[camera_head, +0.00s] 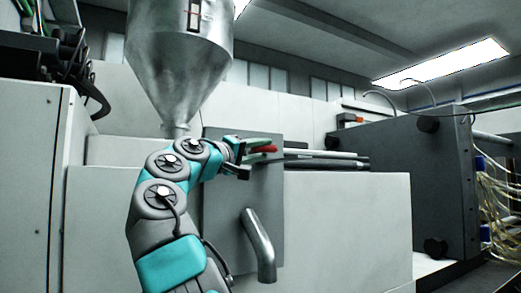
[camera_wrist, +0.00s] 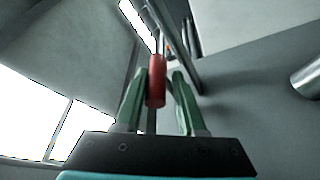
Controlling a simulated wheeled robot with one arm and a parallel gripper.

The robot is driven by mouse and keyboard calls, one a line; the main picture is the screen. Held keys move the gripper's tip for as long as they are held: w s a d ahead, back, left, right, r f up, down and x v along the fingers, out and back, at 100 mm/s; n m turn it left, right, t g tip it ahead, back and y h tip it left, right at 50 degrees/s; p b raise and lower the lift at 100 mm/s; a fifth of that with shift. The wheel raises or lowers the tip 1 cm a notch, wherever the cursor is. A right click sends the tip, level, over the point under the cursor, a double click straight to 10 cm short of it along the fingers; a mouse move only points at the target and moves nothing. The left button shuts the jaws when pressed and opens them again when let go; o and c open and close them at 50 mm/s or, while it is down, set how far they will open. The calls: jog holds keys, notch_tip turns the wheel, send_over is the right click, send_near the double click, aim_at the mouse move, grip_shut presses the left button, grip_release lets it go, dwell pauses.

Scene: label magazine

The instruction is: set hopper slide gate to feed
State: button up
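The metal cone hopper (camera_head: 180,55) stands above my arm, its narrow outlet partly hidden behind the arm. A red handle (camera_head: 266,149), likely that of the slide gate, shows at my gripper (camera_head: 262,151) in the head view. In the wrist view the red handle (camera_wrist: 157,82) lies between the two green fingers of my gripper (camera_wrist: 158,74). The fingers are apart, with a narrow gap on each side of the handle. I cannot tell how deep the handle sits between them. The gate plate itself is not clearly visible.
A grey panel (camera_head: 225,225) stands behind my arm, with a bent metal pipe (camera_head: 259,245) sticking out low. Grey rods (camera_head: 325,158) run right from near the gripper. A dark machine box (camera_head: 415,185) stands at right, and a pale cabinet (camera_head: 30,180) at left.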

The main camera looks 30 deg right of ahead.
jog(key=shift+s+r, duration=0.15)
jog(key=shift+r, duration=0.1)
grip_shut()
